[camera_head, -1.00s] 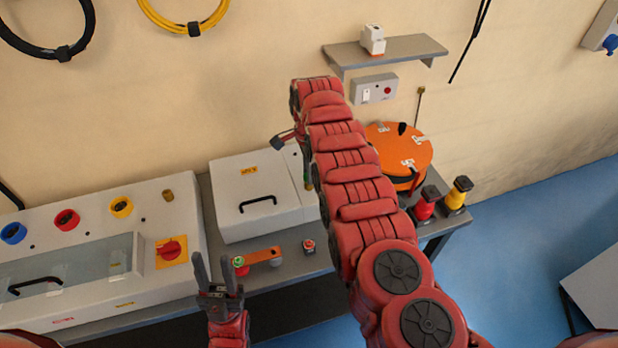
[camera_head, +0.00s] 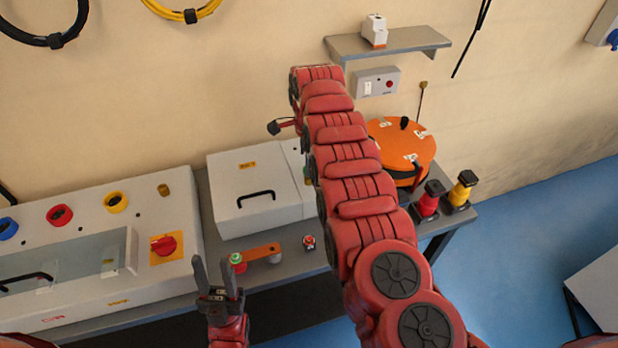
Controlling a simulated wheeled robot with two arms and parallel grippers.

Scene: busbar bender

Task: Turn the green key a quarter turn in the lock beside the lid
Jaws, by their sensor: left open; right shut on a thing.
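A white box with a flat lid (camera_head: 252,185) and a black handle stands on the grey bench. A narrow white housing (camera_head: 296,160) adjoins the lid's right side; the lock is hidden behind my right arm. My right arm crosses the middle of the view, and its gripper (camera_head: 307,168) is almost wholly hidden behind it, beside the lid. A small green and yellow sliver, apparently the green key (camera_head: 307,180), shows at the arm's edge there. Its angle cannot be told. My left gripper (camera_head: 217,277) is open and empty, pointing up in front of the bench.
An orange bar (camera_head: 262,252) with a green-topped piece (camera_head: 237,262) lies at the bench front. A small red-topped piece (camera_head: 309,242) is near it. A control panel (camera_head: 80,250) stands left. An orange drum (camera_head: 402,150) and red and yellow posts (camera_head: 460,190) stand right.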

